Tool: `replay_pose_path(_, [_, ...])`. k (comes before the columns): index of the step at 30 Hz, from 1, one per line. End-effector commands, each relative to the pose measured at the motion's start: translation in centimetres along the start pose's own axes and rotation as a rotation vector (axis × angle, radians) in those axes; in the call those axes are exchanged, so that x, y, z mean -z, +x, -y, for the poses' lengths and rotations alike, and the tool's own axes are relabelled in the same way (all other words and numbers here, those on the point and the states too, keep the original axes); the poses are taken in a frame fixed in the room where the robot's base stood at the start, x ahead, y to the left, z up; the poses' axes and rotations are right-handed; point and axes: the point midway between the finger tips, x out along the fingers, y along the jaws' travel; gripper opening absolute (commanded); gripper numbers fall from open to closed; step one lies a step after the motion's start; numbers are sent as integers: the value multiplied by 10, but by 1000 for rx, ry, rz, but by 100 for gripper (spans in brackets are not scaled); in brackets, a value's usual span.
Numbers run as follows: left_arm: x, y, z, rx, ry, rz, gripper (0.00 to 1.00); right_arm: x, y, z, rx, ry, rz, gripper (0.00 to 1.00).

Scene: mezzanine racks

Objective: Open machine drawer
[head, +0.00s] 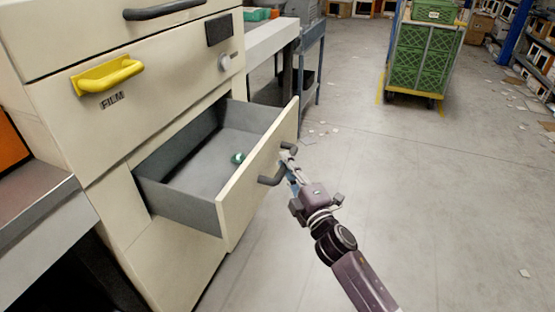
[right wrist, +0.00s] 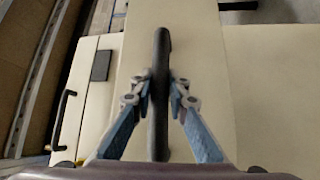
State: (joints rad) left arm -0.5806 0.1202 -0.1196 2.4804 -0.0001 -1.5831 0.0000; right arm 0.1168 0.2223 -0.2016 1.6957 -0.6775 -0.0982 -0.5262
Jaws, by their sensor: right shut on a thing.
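The cream machine (head: 150,60) stands at the left in the head view. Its lower drawer (head: 262,180) is pulled well out, with a grey inside and a small green-and-white thing (head: 238,158) on its floor. My right gripper (head: 287,163) is at the drawer's dark handle (head: 270,181). In the right wrist view, the two fingers (right wrist: 159,88) close on the dark handle bar (right wrist: 162,50) from both sides. Part of the handle is hidden behind the gripper in the head view. My left gripper is not in view.
A yellow handle (head: 107,75) marked FILM and a dark upper handle (head: 163,9) are on the machine's front. A metal-topped table (head: 35,205) is at the left. A cart with green crates (head: 420,58) stands at the back. The floor at right is mostly clear, with scattered scraps.

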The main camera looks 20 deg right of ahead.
Motion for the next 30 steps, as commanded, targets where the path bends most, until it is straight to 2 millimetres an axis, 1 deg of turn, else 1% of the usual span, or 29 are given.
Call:
replay_pose_path(6, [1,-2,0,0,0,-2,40,-5,-6,1,4,2,-1,0])
replay_pose_path(18, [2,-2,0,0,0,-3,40,-5,-7,1,4,1,-2,0])
replay_pose_path(19, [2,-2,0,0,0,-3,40,-5,-7,1,4,1,-1,18])
replay_pose_path(23, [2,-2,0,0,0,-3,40,-6,-7,0,3,1,-1,32])
replay_pose_path(30, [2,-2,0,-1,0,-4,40,-6,-6,-1,1,0,0,32])
